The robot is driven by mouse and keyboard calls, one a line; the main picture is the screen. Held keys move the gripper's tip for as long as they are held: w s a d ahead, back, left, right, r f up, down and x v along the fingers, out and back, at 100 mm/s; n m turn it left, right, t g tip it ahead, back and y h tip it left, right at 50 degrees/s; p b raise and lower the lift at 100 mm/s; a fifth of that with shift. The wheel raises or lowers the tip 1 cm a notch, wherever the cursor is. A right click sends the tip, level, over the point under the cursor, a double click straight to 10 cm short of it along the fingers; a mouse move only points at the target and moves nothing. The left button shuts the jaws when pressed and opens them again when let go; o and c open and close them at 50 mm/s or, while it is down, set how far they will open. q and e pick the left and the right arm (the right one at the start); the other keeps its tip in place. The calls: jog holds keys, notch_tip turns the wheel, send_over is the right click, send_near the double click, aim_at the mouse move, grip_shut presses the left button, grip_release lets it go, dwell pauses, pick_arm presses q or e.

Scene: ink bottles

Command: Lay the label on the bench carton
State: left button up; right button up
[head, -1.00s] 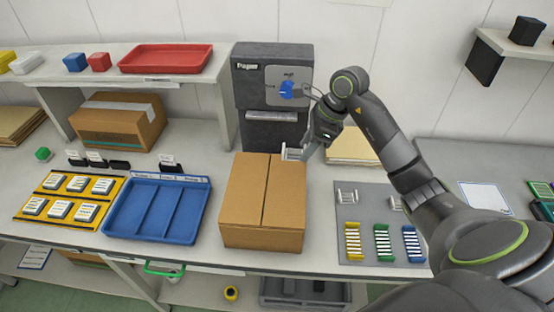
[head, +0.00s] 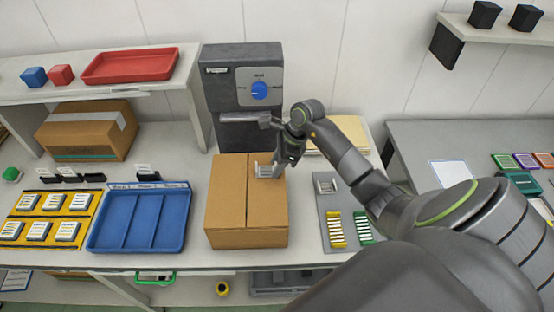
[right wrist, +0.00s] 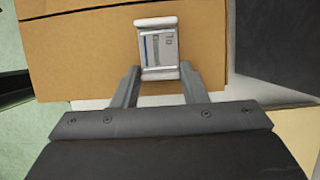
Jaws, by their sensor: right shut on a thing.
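The bench carton (head: 228,222) is a closed brown box with a centre seam, standing on the bench. My right gripper (head: 272,168) is over its back right part. It is shut on the label (head: 264,171), a small white piece with raised ends. In the right wrist view the label (right wrist: 159,50) sits between the two fingertips (right wrist: 160,76), with printed lines and a blue stripe, over the carton's brown top (right wrist: 75,50). I cannot tell whether it touches the carton. My left gripper is in neither view now.
A blue divided tray (head: 140,248) and a yellow mat (head: 8,243) with several labelled pieces lie left of the carton. A dark machine with a blue dial (head: 259,90) stands behind.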

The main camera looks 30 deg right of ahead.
jog(key=o, duration=0.5)
jog(key=shift+f, duration=0.15)
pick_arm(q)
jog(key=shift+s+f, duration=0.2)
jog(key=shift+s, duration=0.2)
pick_arm(e)
jog(key=o, duration=0.4)
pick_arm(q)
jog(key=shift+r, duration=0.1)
pick_arm(e)
jog(key=shift+r, duration=0.2)
pick_arm(q)
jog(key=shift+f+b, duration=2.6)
jog(key=shift+b, duration=0.1)
pick_arm(e)
jog(key=shift+v, duration=6)
jog(key=shift+s, duration=0.15)
